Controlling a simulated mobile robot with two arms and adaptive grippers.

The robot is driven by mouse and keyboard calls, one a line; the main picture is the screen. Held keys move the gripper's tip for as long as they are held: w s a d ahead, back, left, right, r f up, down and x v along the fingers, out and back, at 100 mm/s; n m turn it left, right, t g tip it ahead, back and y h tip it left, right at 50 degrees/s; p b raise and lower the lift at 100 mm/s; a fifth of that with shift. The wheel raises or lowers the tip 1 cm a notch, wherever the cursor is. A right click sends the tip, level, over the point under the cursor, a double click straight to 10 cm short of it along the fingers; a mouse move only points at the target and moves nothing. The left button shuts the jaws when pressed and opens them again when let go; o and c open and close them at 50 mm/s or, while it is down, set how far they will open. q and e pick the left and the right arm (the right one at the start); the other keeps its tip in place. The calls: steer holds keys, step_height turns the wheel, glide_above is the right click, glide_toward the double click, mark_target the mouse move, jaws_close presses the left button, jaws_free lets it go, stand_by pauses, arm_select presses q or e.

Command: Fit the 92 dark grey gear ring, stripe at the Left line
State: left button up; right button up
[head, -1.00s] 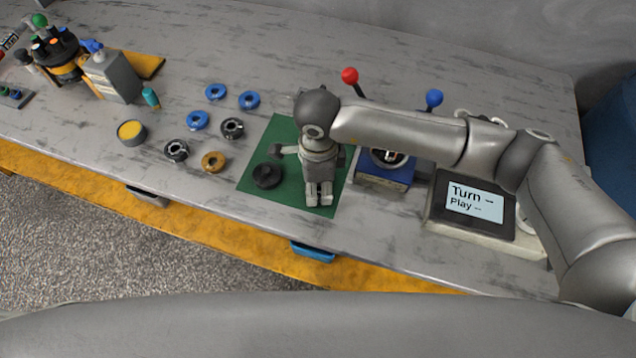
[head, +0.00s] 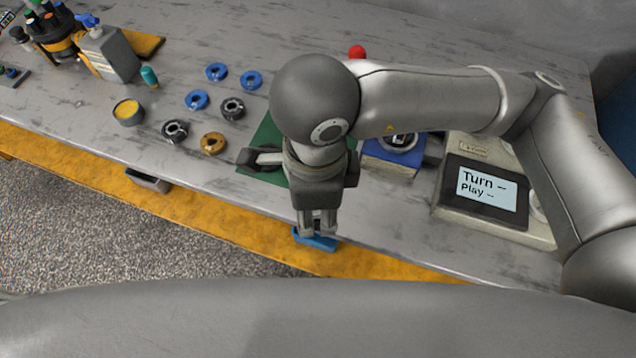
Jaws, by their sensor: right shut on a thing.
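Two dark grey gear rings lie on the table left of the green mat, one nearer the front (head: 175,131) and one further back (head: 232,108). I cannot read any number on them or make out a stripe. The blue motor housing (head: 395,158) stands right of the mat, partly behind my right arm. My right gripper (head: 318,228) points down at the table's front edge, its fingers closed on the blue drawer handle (head: 314,242). My left gripper is not in view.
Three blue rings (head: 197,99) and an orange ring (head: 213,143) lie near the grey ones. The green mat (head: 270,135) is mostly hidden by my arm. A display unit (head: 487,190) reads "Turn –, Play –". A yellow-topped tin (head: 128,111) stands at left.

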steer(key=shift+s+r, duration=0.15)
steer(key=shift+s, duration=0.1)
steer(key=shift+r, duration=0.1)
steer(key=shift+r, duration=0.7)
